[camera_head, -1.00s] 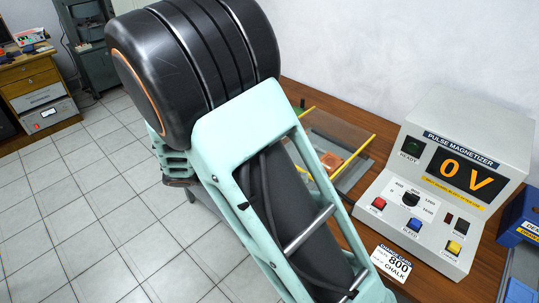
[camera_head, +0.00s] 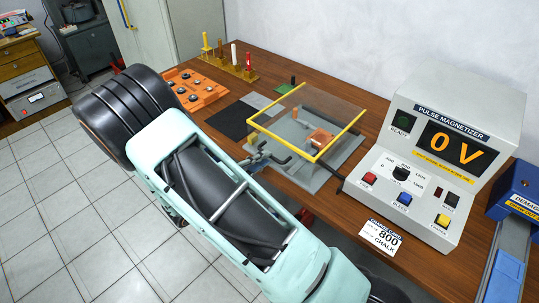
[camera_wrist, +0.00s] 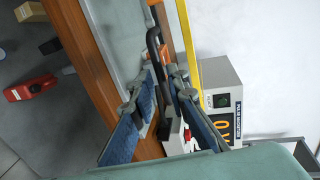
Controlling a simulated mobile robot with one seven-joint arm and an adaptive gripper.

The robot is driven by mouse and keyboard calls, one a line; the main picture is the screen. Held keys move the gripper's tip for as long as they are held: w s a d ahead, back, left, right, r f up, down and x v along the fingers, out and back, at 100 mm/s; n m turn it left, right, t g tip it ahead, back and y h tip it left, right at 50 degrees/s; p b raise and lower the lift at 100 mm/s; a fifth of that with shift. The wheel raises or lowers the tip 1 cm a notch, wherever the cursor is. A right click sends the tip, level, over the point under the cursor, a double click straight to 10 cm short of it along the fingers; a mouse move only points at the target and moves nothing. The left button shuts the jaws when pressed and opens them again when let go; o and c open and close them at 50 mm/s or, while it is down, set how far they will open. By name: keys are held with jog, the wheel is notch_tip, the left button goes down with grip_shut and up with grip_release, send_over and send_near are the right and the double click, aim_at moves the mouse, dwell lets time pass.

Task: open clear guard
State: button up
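The clear guard (camera_head: 318,108) is a see-through panel with yellow edges. It lies roughly level over a grey base plate (camera_head: 345,160), and an orange block (camera_head: 320,137) shows under it. My gripper (camera_head: 268,152) is at the guard's near left edge, partly hidden by my arm in the head view. In the wrist view my gripper (camera_wrist: 165,82) has its two blue-grey fingers apart, so it is open. A black bar-shaped handle (camera_wrist: 153,45) runs down to the space between the fingertips; I cannot tell whether they touch it. A yellow edge (camera_wrist: 186,38) passes beside the right finger.
The pulse magnetizer (camera_head: 455,150) stands to the right, reading 0 V. A card (camera_head: 381,238) lies before it. An orange tray (camera_head: 192,90) and a rack of coloured posts (camera_head: 232,67) stand at the back left. A blue device (camera_head: 518,195) is at the far right.

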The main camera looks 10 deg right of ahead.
jog(key=shift+x, duration=1.75)
grip_shut()
